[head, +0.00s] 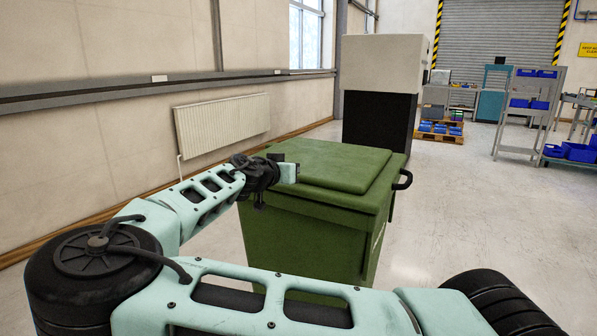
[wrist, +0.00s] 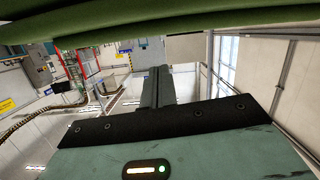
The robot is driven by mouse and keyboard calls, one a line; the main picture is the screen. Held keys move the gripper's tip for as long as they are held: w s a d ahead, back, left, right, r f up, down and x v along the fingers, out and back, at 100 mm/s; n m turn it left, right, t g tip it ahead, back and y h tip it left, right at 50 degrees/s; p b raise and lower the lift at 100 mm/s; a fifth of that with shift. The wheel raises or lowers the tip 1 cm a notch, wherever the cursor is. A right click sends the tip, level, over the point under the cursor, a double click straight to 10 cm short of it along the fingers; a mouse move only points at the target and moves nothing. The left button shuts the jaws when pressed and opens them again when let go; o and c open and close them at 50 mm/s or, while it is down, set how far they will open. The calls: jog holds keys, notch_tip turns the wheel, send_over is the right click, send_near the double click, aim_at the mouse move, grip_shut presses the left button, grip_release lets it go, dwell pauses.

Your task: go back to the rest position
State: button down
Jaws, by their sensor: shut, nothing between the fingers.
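My gripper (head: 290,173) is at the end of my pale teal arm in the head view, beside the left end of the green bin's lid. In the wrist view my gripper (wrist: 158,72) shows its dark fingers together, with nothing between them. The green bin (head: 325,238) stands in front of me with its lid down. I cannot tell from the head view whether my gripper touches the lid. In the wrist view a green edge (wrist: 150,24), seemingly the bin's, runs close across the top. My arm hides part of the bin's lower front.
A wall with a white radiator (head: 222,124) runs along the left. A tall black and cream cabinet (head: 380,105) stands behind the bin. A shelf trolley with blue boxes (head: 531,105) and a pallet (head: 440,132) stand farther back. The floor (head: 470,215) to the right is clear.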

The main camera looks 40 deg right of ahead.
aim_at(296, 193)
jog(key=shift+v, duration=2)
jog(key=s+f+n+g+y, duration=0.15)
jog(key=s+f, duration=0.25)
jog(key=f, duration=0.4)
jog(key=s+f+g+y, duration=0.3)
jog(key=s+f, duration=0.1)
jog(key=f, duration=0.3)
jog(key=s+a+f+n+g+y, duration=0.1)
jog(key=s+a+f+n+y, duration=0.2)
jog(key=s+a, duration=0.3)
jog(key=s+a+f+n+g+y, duration=0.1)
jog(key=s+a+f+n+y, duration=0.2)
jog(key=a, duration=0.5)
jog(key=s+a+r+n+t+y, duration=0.1)
jog(key=s+a+r+n+y, duration=0.3)
jog(key=s+a+r+n, duration=1.2)
notch_tip(296, 193, up, 10)
jog(key=s+m+p, duration=0.1)
jog(key=m+p, duration=0.2)
jog(key=p, duration=0.9)
jog(key=shift+s+d+r, duration=0.15)
jog(key=shift+s+d, duration=0.2)
